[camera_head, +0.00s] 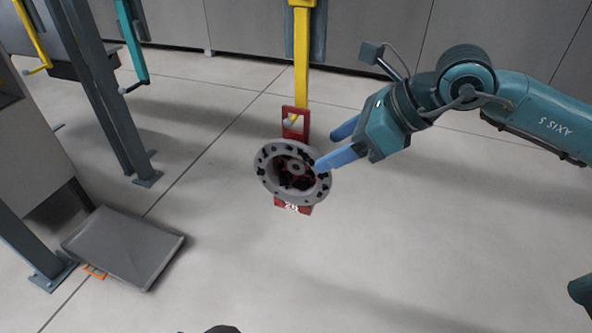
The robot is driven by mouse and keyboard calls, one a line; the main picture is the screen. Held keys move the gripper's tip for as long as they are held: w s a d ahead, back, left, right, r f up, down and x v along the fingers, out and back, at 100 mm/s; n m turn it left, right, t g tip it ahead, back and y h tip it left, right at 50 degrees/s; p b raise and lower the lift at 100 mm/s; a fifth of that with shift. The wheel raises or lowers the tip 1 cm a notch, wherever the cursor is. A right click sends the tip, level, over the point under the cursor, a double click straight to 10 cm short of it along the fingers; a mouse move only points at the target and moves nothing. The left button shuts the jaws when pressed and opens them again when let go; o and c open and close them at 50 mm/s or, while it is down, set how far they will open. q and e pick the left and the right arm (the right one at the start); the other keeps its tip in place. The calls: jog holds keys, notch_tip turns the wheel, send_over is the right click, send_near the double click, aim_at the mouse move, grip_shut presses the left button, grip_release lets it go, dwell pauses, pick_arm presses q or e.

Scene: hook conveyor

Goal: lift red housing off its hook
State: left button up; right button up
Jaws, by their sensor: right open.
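The red housing (294,206) hangs at the lower end of a yellow hook (301,60), with a round grey flange (264,178) facing me. Its red top bracket with an opening sits at the hook's tip, and a white number shows on its lower part. My right gripper (331,148) comes in from the right with blue fingers parted. One fingertip is at the flange's right edge in the picture; I cannot tell whether it touches. The other is beside the red bracket. Nothing is held between the fingers. My left gripper is not in view.
A grey platform (125,245) lies low at the left. Dark steel posts (100,90) stand at the left. Another yellow hook (35,40) and a teal hook (132,45) hang at upper left. Grey panels line the back. The floor below the housing is clear.

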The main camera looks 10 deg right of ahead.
aim_at(319, 154)
jog(key=p+x, duration=0.1)
jog(key=x, duration=0.3)
jog(key=shift+a+f, duration=0.1)
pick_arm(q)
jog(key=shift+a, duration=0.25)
pick_arm(e)
jog(key=shift+c, duration=0.3)
jog(key=c, duration=0.9)
jog(key=shift+w+r, duration=0.15)
jog(key=shift+r, duration=0.05)
jog(key=shift+c, duration=0.5)
